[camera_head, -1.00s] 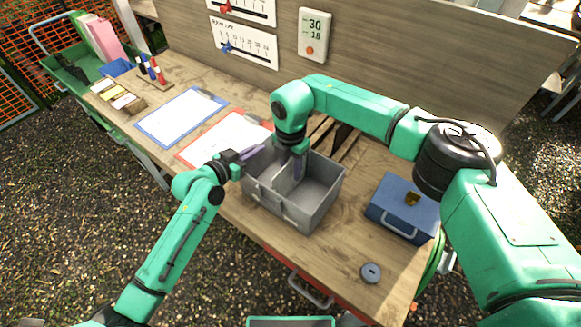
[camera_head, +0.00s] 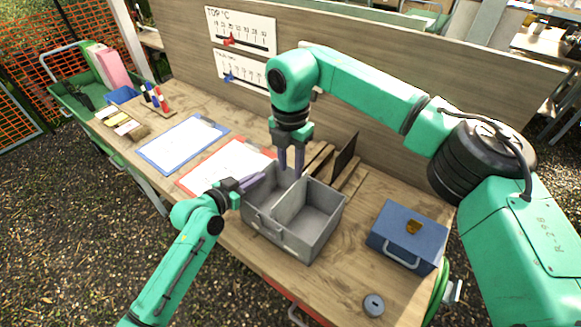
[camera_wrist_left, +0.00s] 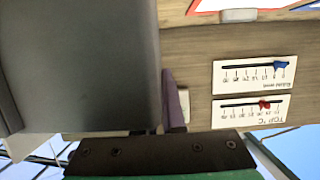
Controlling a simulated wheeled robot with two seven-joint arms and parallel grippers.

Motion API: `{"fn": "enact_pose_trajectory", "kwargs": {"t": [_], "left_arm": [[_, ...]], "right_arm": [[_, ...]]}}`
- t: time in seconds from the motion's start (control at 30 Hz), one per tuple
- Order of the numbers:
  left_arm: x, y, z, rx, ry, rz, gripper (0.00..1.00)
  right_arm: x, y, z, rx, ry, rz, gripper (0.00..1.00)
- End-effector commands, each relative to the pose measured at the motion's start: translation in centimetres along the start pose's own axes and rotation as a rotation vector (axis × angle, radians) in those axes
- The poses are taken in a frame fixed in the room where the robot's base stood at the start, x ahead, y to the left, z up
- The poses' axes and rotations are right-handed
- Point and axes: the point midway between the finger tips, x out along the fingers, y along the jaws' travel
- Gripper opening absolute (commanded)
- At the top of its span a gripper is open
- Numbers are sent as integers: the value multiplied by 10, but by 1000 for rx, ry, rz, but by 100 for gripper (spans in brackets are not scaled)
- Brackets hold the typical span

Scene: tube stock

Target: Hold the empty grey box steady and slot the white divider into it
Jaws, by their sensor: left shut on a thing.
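The grey box (camera_head: 318,241) stands on the wooden table, with a handle on its front wall. The white divider (camera_head: 289,203) stands upright inside it, crossing from front to back and parting it into two compartments. My left gripper (camera_head: 252,182) is shut on the box's left rim. In the left wrist view a large grey surface of the box (camera_wrist_left: 85,65) lies beside one purple finger (camera_wrist_left: 172,105); the other finger is hidden. My right gripper (camera_head: 291,162) hangs above the box's back edge, fingers down, a gap between them, holding nothing.
A blue case (camera_head: 408,238) and a grey disc (camera_head: 373,304) lie to the right. Dark upright panels in a wooden rack (camera_head: 342,158) stand behind the box. Red (camera_head: 232,160) and blue (camera_head: 182,143) clipboards lie to the left. A partition board (camera_head: 400,75) closes the back.

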Motion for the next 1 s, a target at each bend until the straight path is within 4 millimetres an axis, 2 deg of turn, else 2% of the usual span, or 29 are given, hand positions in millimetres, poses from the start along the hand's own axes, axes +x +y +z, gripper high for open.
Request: {"fn": "enact_pose_trajectory", "kwargs": {"t": [0.4, 0.43, 0.5, 0.83, 0.93, 1.0], "left_arm": [[0, 0, -1, 0, 1, 0, 0], [0, 0, 0, 0, 1, 0, 18], [0, 0, 0, 0, 1, 0, 41], [-2, 0, 0, 0, 0, -1, 41], [-14, -1, 1, 0, -1, -2, 41], [-30, 0, 1, 3, -3, 0, 41]], "right_arm": [[0, 0, 0, 0, 0, 0, 39], [0, 0, 0, 0, 0, 0, 39], [0, 0, 0, 0, 0, 0, 39], [1, 0, 0, 0, 0, 0, 39], [0, 0, 0, 0, 0, 0, 39], [0, 0, 0, 0, 0, 0, 39]]}}
